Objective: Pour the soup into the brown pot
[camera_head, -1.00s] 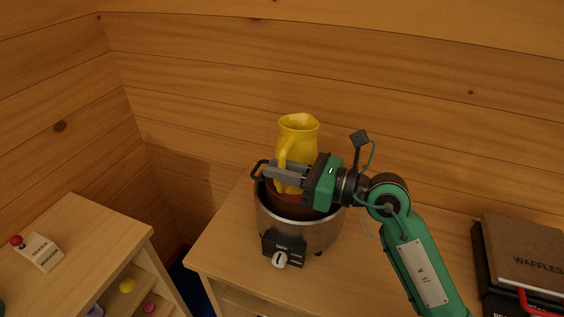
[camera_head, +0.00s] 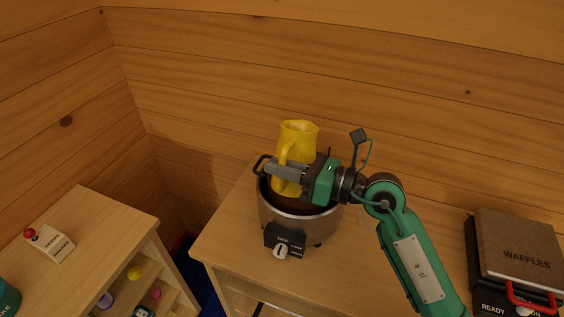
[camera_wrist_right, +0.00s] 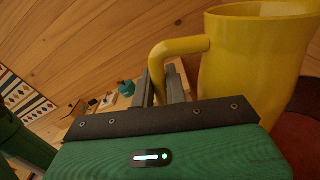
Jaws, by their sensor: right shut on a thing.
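A yellow jug (camera_head: 298,137) stands nearly upright over the pot, its open top facing up. It also shows large at the right of the right wrist view (camera_wrist_right: 254,55). My right gripper (camera_head: 287,171) is shut on the jug's handle (camera_wrist_right: 178,47), coming in from the right. The pot (camera_head: 290,225) is a round metal cooker with a dark-brown inside, a black side handle and a front dial. The gripper and jug hide much of its opening. I cannot tell whether the jug's base touches the pot's inside. No soup is visible. My left gripper is out of view.
The cooker stands on a wooden cabinet (camera_head: 226,232) against log walls. A waffle maker (camera_head: 515,255) sits at the right. A lower shelf unit (camera_head: 95,215) at the left holds a small white box with a red knob (camera_head: 50,243) and a teal object (camera_head: 8,298).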

